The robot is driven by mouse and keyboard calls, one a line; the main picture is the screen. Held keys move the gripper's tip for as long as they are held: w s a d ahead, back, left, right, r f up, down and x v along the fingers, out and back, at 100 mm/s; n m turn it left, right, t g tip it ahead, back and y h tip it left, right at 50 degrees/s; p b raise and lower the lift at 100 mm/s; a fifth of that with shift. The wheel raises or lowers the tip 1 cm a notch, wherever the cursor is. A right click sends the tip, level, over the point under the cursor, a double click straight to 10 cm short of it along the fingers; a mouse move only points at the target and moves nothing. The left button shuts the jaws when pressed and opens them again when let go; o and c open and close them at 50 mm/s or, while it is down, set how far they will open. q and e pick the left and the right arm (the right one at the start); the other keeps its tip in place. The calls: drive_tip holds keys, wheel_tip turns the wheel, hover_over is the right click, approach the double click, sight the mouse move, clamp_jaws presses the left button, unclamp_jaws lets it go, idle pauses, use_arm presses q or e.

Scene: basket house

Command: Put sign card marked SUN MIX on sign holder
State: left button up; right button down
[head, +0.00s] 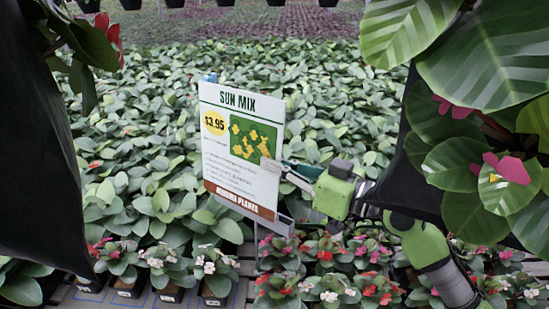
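The white sign card marked SUN MIX (240,150) stands nearly upright, slightly tilted, in the middle of the head view. It shows a yellow $3.95 spot, a green flower picture and a brown bottom band. My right gripper (283,170) comes in from the right and is shut on the card's right edge. The grey sign holder (283,223) shows at the card's lower right, with a thin post below. The card hides most of the holder, and I cannot tell whether the card is seated in it. My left gripper is not in view.
Dense leafy plants (140,150) fill the bed behind the card. Small potted flowers (330,280) stand along the front on a slatted bench (185,300). Dark hanging pots with big leaves (490,60) crowd both sides, leaving a clear gap in the middle.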

drive_tip(key=shift+d, duration=0.2)
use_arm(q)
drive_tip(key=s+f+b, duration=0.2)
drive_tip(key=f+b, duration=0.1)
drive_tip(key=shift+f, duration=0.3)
use_arm(e)
drive_tip(key=w+d, duration=0.2)
drive_tip(key=w, duration=0.1)
drive_tip(key=shift+d, duration=0.1)
idle(0.6)
